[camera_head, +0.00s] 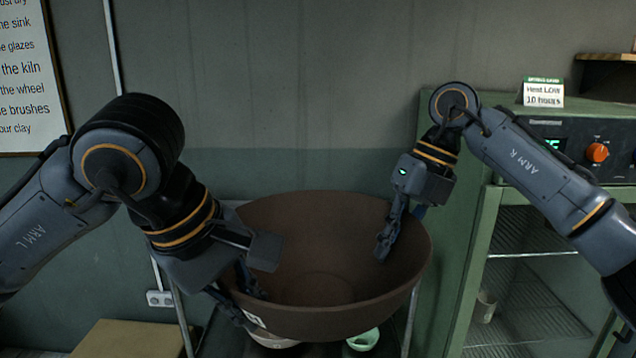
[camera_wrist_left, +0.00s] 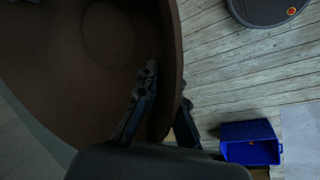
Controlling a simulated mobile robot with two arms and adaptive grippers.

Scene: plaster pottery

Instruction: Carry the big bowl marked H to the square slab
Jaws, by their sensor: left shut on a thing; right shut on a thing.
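The big brown bowl (camera_head: 330,295) is held upright in the middle of the head view. A pale tag (camera_head: 253,319) shows low on its near left side, but its letter is too small to read. My left gripper (camera_head: 240,293) is shut on the bowl's left rim, one finger inside and one outside. The left wrist view also shows the bowl's wall (camera_wrist_left: 171,60) between those fingers. My right gripper (camera_head: 392,238) is shut on the right rim, one finger inside the bowl. I cannot make out the square slab in either view.
A green cabinet (camera_head: 455,270) with wire shelves stands close at the right. A small green bowl (camera_head: 363,340) and a pale bowl (camera_head: 272,341) sit below the big bowl. A tan flat-topped thing (camera_head: 125,338) is at lower left. A blue crate (camera_wrist_left: 250,143) lies on the plank floor.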

